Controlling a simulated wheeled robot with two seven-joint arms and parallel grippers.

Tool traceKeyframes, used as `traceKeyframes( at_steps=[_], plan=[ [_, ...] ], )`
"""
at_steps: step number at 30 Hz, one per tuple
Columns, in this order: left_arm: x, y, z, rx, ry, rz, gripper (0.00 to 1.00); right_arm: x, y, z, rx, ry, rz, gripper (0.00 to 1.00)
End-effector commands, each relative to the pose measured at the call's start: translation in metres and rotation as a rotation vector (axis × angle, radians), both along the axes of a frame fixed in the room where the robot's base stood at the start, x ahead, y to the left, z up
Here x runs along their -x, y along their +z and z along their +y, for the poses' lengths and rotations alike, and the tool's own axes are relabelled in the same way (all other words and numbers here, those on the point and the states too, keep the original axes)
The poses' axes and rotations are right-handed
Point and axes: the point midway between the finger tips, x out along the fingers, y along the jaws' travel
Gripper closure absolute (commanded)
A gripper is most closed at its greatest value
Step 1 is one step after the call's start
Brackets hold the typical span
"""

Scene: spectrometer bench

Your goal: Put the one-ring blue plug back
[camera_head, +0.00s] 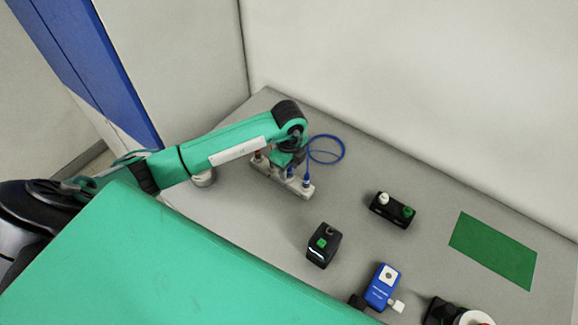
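A pale strip-shaped holder (302,192) lies on the grey bench, with a row of plugs on it. A blue plug (306,182) stands near its right end, and a blue cable (342,150) loops behind it. Another blue-topped piece (291,172) shows just left of that plug, and a red-topped one (257,156) is near the left end. Ring marks are too small to tell. My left gripper (284,172) points down over the middle of the holder. Its fingers are mostly hidden by its wrist, so I cannot tell whether it holds a plug. My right gripper is not in view.
A black box with white and green knobs (394,210), a black device with a green button (323,246) and a blue device (383,287) stand on the bench. A green mat (493,249) lies at right. Black-and-white equipment (440,312) sits at the bottom. Walls close the back.

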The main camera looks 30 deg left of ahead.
Motion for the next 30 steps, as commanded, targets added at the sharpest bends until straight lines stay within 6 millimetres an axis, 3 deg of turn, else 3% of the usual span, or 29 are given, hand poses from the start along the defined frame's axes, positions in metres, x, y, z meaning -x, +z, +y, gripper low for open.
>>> traceKeyframes(
  at_steps=[9,11,21,30],
  plan=[
    [0.000,0.015,0.000,0.000,0.000,-0.001,0.61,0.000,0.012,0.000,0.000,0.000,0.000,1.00],
    [-0.001,0.019,0.000,0.001,-0.001,-0.004,0.61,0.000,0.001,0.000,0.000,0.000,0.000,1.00],
    [-0.001,0.097,0.000,0.000,-0.001,-0.006,0.61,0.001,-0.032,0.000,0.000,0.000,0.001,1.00],
    [0.000,0.129,0.000,0.000,0.000,-0.001,0.61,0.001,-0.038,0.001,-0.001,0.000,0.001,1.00]
  ],
)
